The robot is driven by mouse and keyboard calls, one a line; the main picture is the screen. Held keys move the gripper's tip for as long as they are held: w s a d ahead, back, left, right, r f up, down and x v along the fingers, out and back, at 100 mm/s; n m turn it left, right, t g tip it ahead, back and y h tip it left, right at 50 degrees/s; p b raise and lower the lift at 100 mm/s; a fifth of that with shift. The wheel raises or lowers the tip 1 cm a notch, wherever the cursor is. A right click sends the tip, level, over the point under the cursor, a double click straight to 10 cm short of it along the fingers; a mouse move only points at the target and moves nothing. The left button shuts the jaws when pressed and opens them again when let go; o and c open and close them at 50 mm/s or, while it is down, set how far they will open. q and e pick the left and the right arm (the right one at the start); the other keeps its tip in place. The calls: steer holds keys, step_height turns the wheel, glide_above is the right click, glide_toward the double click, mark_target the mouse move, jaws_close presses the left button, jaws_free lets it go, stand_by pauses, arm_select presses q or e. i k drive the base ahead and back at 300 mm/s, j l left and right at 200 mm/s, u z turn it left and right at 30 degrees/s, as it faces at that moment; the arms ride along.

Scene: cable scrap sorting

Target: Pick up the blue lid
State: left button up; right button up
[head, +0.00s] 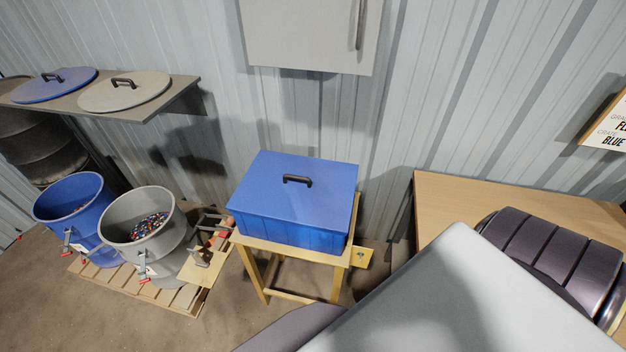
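A round blue lid (55,85) with a dark handle lies flat on a wall shelf at the upper left. A blue box (290,231) stands on a wooden stand in the middle. Its flat rectangular blue top (315,199) carries a dark handle and appears to be closed. The picture alone does not tell which blue lid the task names. Neither of my grippers shows in the head view. Nothing is seen holding either blue lid.
A grey round lid (149,90) lies beside the round blue one on the shelf (183,84). Below, an open blue drum (77,238) and a grey drum (174,257) with small bits inside stand on a pallet (92,271). A wooden table (450,197) is at right.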

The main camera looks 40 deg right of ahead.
mark_target(303, 190)
steer(key=z, duration=1.1)
steer(key=k+j+z, duration=0.2)
steer(key=k+l, duration=0.05)
steer(key=k, duration=0.05)
